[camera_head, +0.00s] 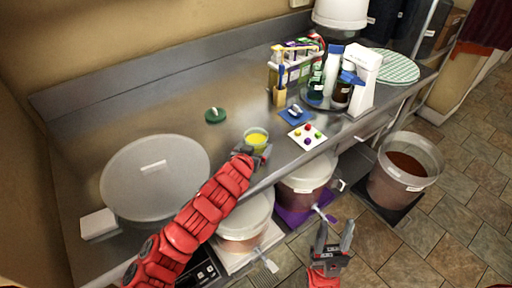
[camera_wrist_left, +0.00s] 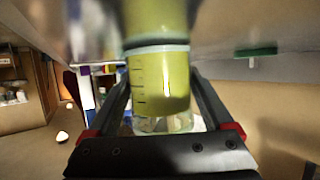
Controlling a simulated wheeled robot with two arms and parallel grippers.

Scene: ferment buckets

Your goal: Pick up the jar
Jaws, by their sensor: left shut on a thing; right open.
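A small clear jar (camera_head: 256,138) with yellow-green contents is at the front edge of the steel counter in the head view. My left gripper (camera_head: 257,153) reaches it from the front and is shut around its sides. In the left wrist view the jar (camera_wrist_left: 160,85), with dark measuring marks on its wall, is between the two fingers of my left gripper (camera_wrist_left: 160,112). I cannot tell whether the jar touches the counter. My right gripper (camera_head: 332,240) is open and empty, low over the floor in front of the counter.
A green lid (camera_head: 215,115) lies behind the jar. A large round translucent lid (camera_head: 155,180) lies at the left, near a white block (camera_head: 99,224). A card with coloured pieces (camera_head: 307,137) is to the right. Buckets stand below the counter, and an open brown-filled bucket (camera_head: 405,165) stands right.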

